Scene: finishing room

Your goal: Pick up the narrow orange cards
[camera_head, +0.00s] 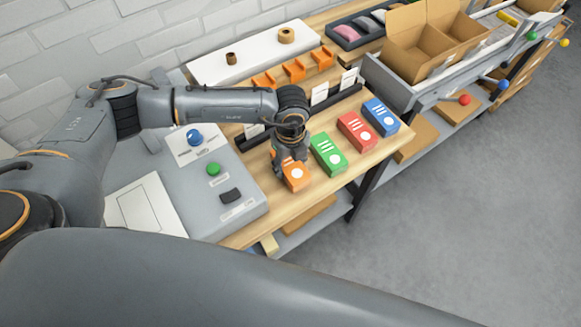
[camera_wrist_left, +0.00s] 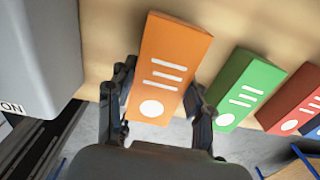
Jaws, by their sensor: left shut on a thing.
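The narrow orange cards (camera_head: 295,177) are a slim orange box with white stripes and a white dot, at the left end of a row of coloured boxes on the wooden bench. My left gripper (camera_head: 285,160) is over it. In the left wrist view the orange box (camera_wrist_left: 164,62) stands between the two fingers of my left gripper (camera_wrist_left: 160,108), which are shut on its sides near the dotted end. The gripper hides part of the box in the head view. I cannot tell whether it is lifted off the bench. My right gripper is not in view.
Close to the right of the orange box stands a green box (camera_head: 328,154), then a red box (camera_head: 356,131) and a blue box (camera_head: 381,117). A grey control panel (camera_head: 240,183) with knobs is at the left. A black card rack (camera_head: 320,108) stands behind.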

